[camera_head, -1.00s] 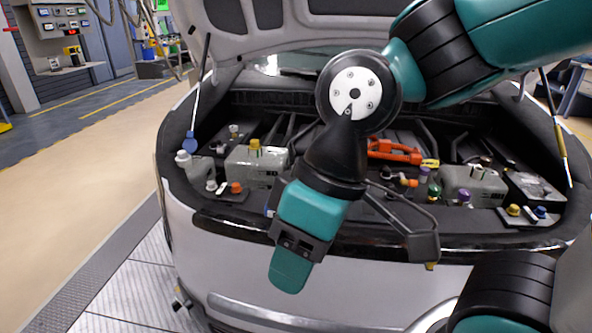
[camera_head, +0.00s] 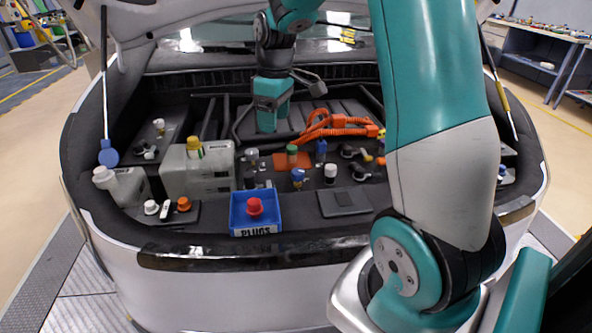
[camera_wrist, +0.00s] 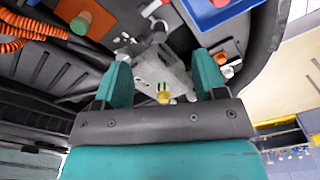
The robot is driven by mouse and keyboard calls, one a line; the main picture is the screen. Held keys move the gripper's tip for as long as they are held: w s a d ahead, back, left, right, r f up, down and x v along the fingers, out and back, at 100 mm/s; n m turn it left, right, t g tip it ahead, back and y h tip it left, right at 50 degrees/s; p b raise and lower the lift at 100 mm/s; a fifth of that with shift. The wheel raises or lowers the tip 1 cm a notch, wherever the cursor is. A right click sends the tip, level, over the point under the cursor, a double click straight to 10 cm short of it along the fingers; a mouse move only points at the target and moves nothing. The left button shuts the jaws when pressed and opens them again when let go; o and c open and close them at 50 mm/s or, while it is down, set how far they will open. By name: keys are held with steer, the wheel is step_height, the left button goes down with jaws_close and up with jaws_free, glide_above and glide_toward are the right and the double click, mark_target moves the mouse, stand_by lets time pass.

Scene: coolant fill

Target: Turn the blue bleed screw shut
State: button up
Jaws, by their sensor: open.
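In the head view, a small blue cap (camera_head: 298,175) stands upright near the middle of the engine bay. A taller blue fitting (camera_head: 321,148) stands behind it and to the right. I cannot tell which is the bleed screw. My gripper (camera_head: 267,126) points down at the back of the bay, behind and to the left of both. In the wrist view, its two teal fingers (camera_wrist: 162,78) are spread apart with nothing held. A reservoir's yellow cap (camera_wrist: 164,97) shows in the gap between them, further off.
A blue tray (camera_head: 238,222) marked PLUGS, holding a red plug (camera_head: 255,207), sits at the front edge. Orange cables (camera_head: 335,124) lie right of my gripper. A green cap (camera_head: 292,150) and the grey reservoir (camera_head: 185,175) stand nearby. The raised hood is above.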

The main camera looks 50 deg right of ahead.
glide_toward(297, 171)
step_height(297, 171, down, 10)
steer(key=shift+w+a+r+p, duration=0.1)
steer(key=shift+w+p, duration=0.05)
steer(key=shift+p, duration=0.6)
steer(key=c, duration=0.9)
